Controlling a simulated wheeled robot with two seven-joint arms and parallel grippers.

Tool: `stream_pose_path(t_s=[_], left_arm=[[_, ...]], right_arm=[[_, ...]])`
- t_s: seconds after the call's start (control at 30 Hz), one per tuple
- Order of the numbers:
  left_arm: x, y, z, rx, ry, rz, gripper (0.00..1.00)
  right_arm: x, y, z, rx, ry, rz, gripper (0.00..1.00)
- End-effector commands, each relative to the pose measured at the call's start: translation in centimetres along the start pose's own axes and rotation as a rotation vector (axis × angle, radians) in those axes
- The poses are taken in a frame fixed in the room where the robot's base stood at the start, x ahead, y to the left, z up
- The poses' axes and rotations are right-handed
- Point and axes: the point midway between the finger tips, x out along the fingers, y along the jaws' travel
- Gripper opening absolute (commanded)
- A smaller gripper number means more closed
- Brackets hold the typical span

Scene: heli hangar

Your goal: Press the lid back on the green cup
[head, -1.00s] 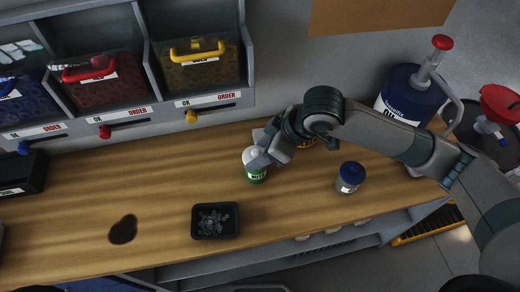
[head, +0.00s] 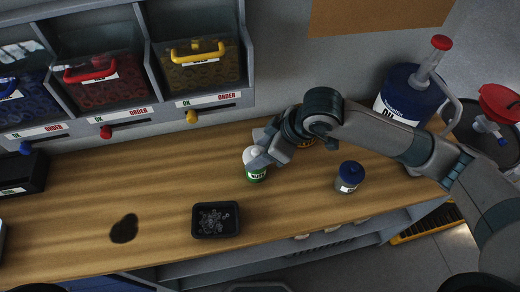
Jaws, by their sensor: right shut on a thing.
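The green cup (head: 257,175) stands upright on the wooden bench, with a pale label on its side. A whitish lid (head: 251,154) shows on top of it, partly covered by my right gripper. My right gripper (head: 259,161) reaches in from the right and is shut at the lid, at the top of the cup. Whether the lid sits fully down on the rim cannot be told from this angle. My left gripper is not in view.
A blue-lidded cup (head: 349,177) stands to the right. An orange item (head: 306,143) is mostly hidden behind my arm. A black tray (head: 215,220) of small parts lies in front. Parts bins (head: 197,62) line the back left. A dark stain (head: 123,229) marks the bench.

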Motion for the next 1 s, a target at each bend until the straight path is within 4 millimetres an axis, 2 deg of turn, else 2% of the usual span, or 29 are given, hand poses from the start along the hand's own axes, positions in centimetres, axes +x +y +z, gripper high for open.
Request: stream_pose_path(t_s=[0.7, 0.73, 0.8, 1.0], left_arm=[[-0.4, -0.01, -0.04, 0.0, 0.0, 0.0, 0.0], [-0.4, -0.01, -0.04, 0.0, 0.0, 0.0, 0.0], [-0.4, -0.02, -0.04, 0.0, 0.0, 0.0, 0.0], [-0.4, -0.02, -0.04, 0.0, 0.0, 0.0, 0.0]], right_arm=[[0.02, 0.01, 0.02, 0.0, 0.0, 0.0, 0.33], [0.02, 0.01, 0.02, 0.0, 0.0, 0.0, 0.58], [0.02, 0.01, 0.02, 0.0, 0.0, 0.0, 0.74], [0.02, 0.01, 0.01, 0.0, 0.0, 0.0, 0.75]])
